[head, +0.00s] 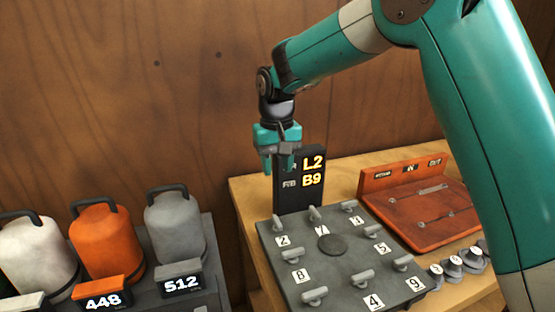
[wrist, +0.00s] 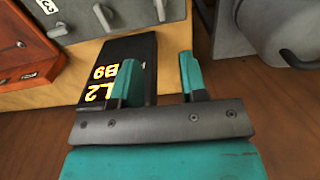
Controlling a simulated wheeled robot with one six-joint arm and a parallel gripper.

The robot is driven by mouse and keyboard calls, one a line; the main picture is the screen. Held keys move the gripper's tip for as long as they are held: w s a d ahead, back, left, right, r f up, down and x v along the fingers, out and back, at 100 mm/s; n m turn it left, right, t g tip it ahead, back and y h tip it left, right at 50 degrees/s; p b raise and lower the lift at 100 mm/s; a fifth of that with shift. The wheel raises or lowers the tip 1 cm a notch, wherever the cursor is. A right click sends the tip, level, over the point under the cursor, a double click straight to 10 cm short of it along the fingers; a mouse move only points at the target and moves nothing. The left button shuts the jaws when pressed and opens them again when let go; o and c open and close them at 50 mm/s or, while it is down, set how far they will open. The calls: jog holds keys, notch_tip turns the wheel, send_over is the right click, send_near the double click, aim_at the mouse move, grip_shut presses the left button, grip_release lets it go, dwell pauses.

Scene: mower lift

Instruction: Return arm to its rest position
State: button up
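My gripper (head: 279,160) hangs from my teal arm in the head view, pointing down in front of the dark display post (head: 314,203). In the wrist view my gripper (wrist: 158,78) has its two teal fingers apart, with nothing between them. The display post also shows in the wrist view (wrist: 120,52), behind and beside the left finger. Its lit text reads L2 and B9. I cannot tell whether the gripper touches the post.
A grey panel (head: 333,243) with several numbered pegs lies on the wooden table (head: 243,190). A red-orange tray (head: 420,213) is at right. Several canisters, including an orange one (head: 108,240), stand at left near displays 448 and 512. A wooden wall (head: 150,90) is behind.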

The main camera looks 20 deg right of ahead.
jog(key=shift+r, duration=1.05)
jog(key=s+a+r+n+y, duration=0.1)
jog(key=s+a+n+y, duration=0.1)
jog(key=s, duration=1.3)
jog(key=s+a+n+y, duration=0.2)
jog(key=s+n, duration=0.3)
jog(key=s, duration=1.1)
jog(key=shift+a+r, duration=0.4)
